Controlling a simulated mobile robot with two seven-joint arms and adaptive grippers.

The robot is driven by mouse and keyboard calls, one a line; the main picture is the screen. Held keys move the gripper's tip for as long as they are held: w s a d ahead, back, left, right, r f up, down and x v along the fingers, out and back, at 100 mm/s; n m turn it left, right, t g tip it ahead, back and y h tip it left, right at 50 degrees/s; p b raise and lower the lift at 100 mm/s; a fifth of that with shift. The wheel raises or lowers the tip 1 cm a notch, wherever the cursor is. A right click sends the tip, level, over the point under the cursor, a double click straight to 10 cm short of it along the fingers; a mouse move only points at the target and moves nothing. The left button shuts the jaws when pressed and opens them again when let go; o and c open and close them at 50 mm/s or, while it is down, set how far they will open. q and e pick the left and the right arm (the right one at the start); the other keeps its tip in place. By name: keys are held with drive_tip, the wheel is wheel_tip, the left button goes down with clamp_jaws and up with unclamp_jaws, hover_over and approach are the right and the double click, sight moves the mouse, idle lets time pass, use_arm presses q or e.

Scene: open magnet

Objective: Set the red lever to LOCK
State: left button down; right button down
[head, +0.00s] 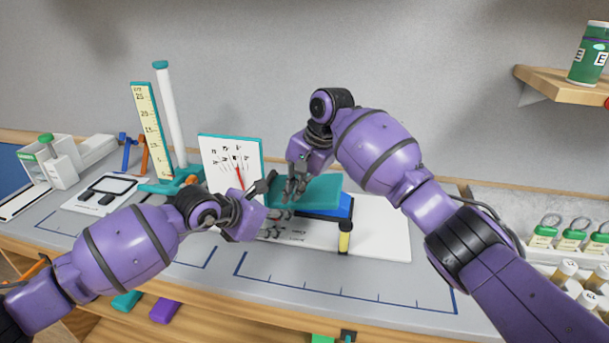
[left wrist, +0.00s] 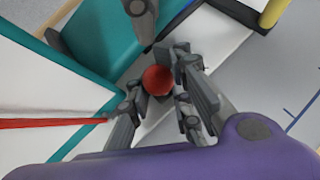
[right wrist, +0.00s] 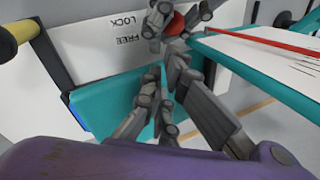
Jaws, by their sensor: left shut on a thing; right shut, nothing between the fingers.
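The red lever's round knob (left wrist: 157,80) sits between the fingers of my left gripper (left wrist: 160,92), which is shut on it. The knob also shows in the right wrist view (right wrist: 174,23), with the left fingers on both sides of it. In the head view my left gripper (head: 268,202) is low in front of the dial panel, and the knob is mostly hidden. My right gripper (head: 292,194) is shut and empty, over the teal block (head: 318,192). The LOCK label (right wrist: 123,21) and the FREE label (right wrist: 130,38) are printed on the white base, beside the knob.
The white dial panel (head: 218,160) with a red needle (head: 239,176) stands close behind my left gripper. A ruler stand (head: 148,130) is to the left. The marked mat (head: 330,285) in front is clear.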

use_arm(q)
drive_tip(key=shift+s+d+f, duration=0.25)
drive_tip(key=shift+s+f, duration=0.05)
drive_tip(key=shift+s, duration=0.05)
use_arm(e)
drive_tip(key=shift+s+a+f, duration=0.3)
drive_tip(key=shift+a+f, duration=0.15)
drive_tip(key=shift+s+a+f, duration=0.2)
drive_tip(key=shift+s+a, duration=0.05)
drive_tip(key=shift+s, duration=0.25)
use_arm(q)
drive_tip(key=c, duration=1.7)
unclamp_jaws()
drive_tip(key=shift+r, duration=0.1)
drive_tip(key=shift+w+r, duration=0.1)
drive_tip(key=shift+r, duration=0.05)
use_arm(e)
drive_tip(key=shift+s+d, duration=0.1)
drive_tip(key=shift+d, duration=0.05)
